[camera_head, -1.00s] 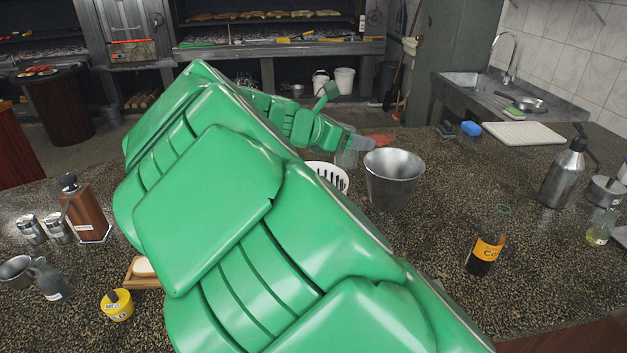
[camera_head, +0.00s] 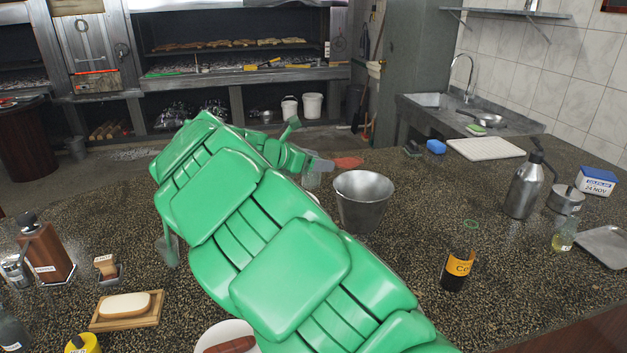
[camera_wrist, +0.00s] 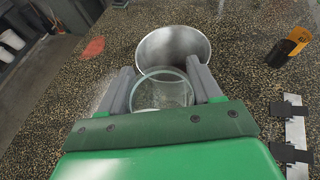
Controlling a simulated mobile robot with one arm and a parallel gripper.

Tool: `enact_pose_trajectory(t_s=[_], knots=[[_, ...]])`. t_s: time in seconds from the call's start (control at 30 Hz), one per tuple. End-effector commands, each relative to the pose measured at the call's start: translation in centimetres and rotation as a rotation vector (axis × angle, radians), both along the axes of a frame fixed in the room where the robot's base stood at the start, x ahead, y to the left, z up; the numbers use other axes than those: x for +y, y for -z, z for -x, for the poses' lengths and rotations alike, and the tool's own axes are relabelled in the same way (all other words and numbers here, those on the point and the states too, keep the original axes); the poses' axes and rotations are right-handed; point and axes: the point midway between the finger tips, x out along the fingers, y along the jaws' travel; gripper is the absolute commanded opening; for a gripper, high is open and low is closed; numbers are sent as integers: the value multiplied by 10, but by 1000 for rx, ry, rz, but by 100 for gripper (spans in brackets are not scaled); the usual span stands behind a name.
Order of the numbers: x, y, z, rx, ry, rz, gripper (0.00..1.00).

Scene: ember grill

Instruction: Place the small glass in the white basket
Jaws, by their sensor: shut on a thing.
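The small glass (camera_wrist: 160,92) is clear, with a round rim. In the wrist view it sits between the two grey fingers of my gripper (camera_wrist: 162,84), which is shut on it. In the head view the glass (camera_head: 312,179) shows faintly below my gripper (camera_head: 319,166), left of the metal bucket. Of the white basket, only a sliver of rim (camera_head: 315,198) shows in the head view; my green arm hides the rest. I cannot make out the basket in the wrist view, nor tell whether the glass is above it or beside it.
A metal bucket (camera_head: 362,203) stands close to the right of my gripper. A soap dish (camera_head: 146,312) and a wooden dispenser (camera_head: 46,252) are at left. A red item (camera_head: 348,162) lies beyond the gripper.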

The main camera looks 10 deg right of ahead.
Motion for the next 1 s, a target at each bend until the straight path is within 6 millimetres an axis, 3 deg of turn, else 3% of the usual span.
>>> enact_pose_trajectory(t_s=[0.2, 0.4, 0.67, 1.0], knots=[[-1, 26, -21, 0, 0, 1, 30], [-1, 40, -34, -1, -1, 2, 30], [-2, 47, -39, -1, 1, 2, 30], [-2, 80, -41, 0, 1, 1, 30]])
